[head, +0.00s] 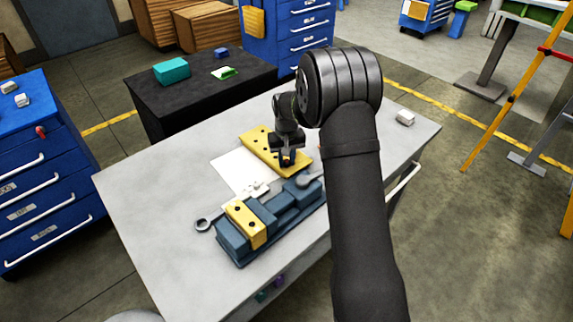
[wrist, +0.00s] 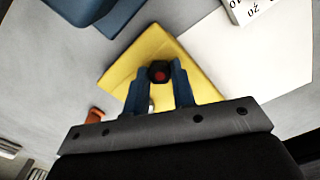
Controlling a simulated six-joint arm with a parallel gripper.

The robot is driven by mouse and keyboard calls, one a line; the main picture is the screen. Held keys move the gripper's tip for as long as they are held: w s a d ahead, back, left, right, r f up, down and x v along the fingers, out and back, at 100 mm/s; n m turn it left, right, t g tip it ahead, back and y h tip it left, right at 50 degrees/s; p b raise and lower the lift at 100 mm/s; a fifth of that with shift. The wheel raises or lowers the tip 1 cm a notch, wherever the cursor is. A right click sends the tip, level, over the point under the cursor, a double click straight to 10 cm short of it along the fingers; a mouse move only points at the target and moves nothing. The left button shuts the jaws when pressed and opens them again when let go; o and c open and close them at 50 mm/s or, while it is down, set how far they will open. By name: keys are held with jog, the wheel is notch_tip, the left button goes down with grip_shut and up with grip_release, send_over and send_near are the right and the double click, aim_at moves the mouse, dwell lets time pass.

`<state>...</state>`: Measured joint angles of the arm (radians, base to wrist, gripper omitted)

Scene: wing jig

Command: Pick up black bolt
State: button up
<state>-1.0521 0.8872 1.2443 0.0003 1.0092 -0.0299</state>
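In the head view my gripper (head: 287,160) is low over the near end of the yellow plate (head: 262,142), which has several dark holes. The bolt cannot be made out there.
A blue vise (head: 285,208) with a yellow block (head: 246,222) stands on the grey table (head: 165,205) in front. The table's left part is clear.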

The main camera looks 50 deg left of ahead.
jog(key=shift+c, duration=0.6)
notch_tip(320, 180, up, 9)
jog(key=w+d+f+m, duration=0.1)
jog(key=w+d+f, duration=0.1)
jog(key=w+d, duration=0.3)
jog(key=w+d+f+m, duration=0.2)
jog(key=w+d, duration=0.3)
jog(key=d, duration=0.4)
jog(key=w+d+f+m, duration=0.2)
jog(key=w+d, duration=0.4)
jog(key=d, duration=0.1)
jog(key=shift+w+f, duration=0.1)
jog(key=shift+f, duration=0.15)
jog(key=d+f+m, duration=0.3)
jog(key=d+f, duration=0.1)
jog(key=d, duration=1.3)
jog(key=w+d+f+m, duration=0.1)
jog(key=d+f+m, duration=0.3)
jog(key=d, duration=1.2)
jog(key=shift+w+d+f, duration=0.15)
jog(key=shift+d+f, duration=0.25)
jog(key=shift+a, duration=0.1)
